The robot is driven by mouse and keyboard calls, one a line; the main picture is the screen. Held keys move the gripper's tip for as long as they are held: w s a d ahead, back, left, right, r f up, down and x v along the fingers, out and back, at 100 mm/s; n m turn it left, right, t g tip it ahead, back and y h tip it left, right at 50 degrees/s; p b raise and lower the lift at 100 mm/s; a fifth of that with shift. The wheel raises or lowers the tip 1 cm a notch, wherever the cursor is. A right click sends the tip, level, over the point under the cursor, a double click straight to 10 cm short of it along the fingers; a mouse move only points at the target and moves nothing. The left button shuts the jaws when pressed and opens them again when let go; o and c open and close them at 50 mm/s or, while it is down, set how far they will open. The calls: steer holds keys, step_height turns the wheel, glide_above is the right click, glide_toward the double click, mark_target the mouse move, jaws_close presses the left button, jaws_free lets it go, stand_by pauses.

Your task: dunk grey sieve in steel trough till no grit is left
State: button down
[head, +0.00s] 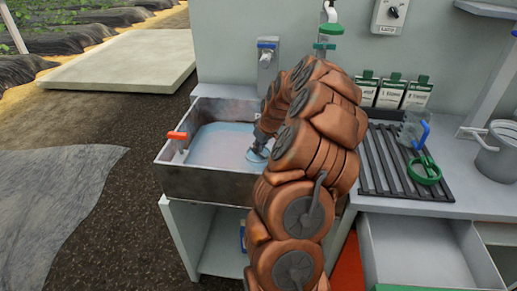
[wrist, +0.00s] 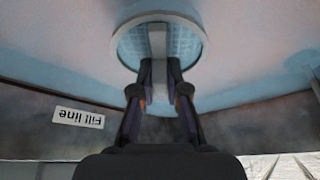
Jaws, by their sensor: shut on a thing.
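The steel trough (head: 200,184) stands left of centre in the head view, holding pale blue water (head: 215,145). My gripper (head: 262,140) reaches down into it, and my arm hides the trough's right part. In the wrist view my gripper (wrist: 160,70) is shut on the handle of the grey sieve (wrist: 202,47). The sieve's round rim and bluish mesh lie beyond the fingertips, against the water. In the head view the sieve (head: 256,155) shows small at the water surface; how deep it sits I cannot tell. No grit is discernible on the mesh.
A "Fill line" label (wrist: 78,118) is on the trough's inner wall. An orange lever (head: 177,136) is on the trough's left rim. A blue-topped fixture (head: 267,55) stands behind. Right of my arm are a slatted rack (head: 380,170), a green ring (head: 425,172) and a grey pail (head: 495,155).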

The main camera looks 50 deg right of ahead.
step_height(320, 180, up, 18)
steer(key=p, duration=0.2)
stand_by(1.9)
stand_by(1.0)
